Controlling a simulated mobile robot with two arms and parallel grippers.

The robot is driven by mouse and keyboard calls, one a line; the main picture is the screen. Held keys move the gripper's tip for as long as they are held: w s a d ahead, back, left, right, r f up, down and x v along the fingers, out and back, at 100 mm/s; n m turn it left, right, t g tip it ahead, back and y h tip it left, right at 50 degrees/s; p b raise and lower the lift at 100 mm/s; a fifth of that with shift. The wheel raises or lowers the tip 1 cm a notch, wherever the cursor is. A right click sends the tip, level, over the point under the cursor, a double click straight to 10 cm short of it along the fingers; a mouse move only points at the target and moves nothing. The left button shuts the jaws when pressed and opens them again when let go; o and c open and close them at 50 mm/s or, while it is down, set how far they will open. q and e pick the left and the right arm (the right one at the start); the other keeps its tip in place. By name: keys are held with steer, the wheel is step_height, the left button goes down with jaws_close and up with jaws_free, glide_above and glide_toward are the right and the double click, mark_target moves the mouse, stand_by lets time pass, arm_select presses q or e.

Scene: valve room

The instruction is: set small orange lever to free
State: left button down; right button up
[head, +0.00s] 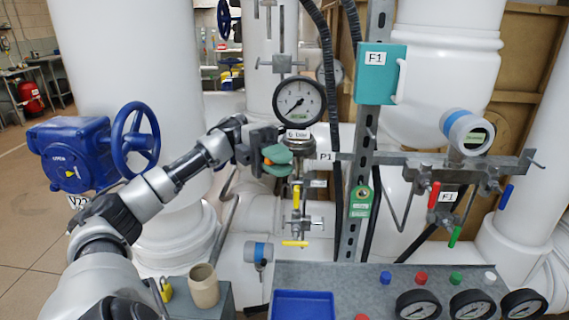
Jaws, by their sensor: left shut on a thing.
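My left gripper (278,161) reaches in from the left, with its green fingertips just below the round pressure gauge (298,101). It is shut on the small orange lever (267,162). Only a bit of orange shows between and beside the fingertips; the rest of the lever is hidden, so its setting cannot be read. The fingers also cover part of the fitting under the gauge, beside the P1 label (325,156). My right gripper is not in view.
Below the gripper are a yellow upright lever (296,200) and a yellow level lever (294,243). A steel post (350,230) stands to the right. A blue handwheel (135,140) is at the left. A blue tray (303,304) lies on the grey panel below.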

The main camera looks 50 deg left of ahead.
arm_select(q)
steer(key=c, duration=1.1)
jaws_free()
steer(key=shift+a, duration=0.1)
steer(key=a, duration=0.7)
steer(key=shift+w+a+b, duration=0.2)
steer(key=shift+w+b, duration=0.15)
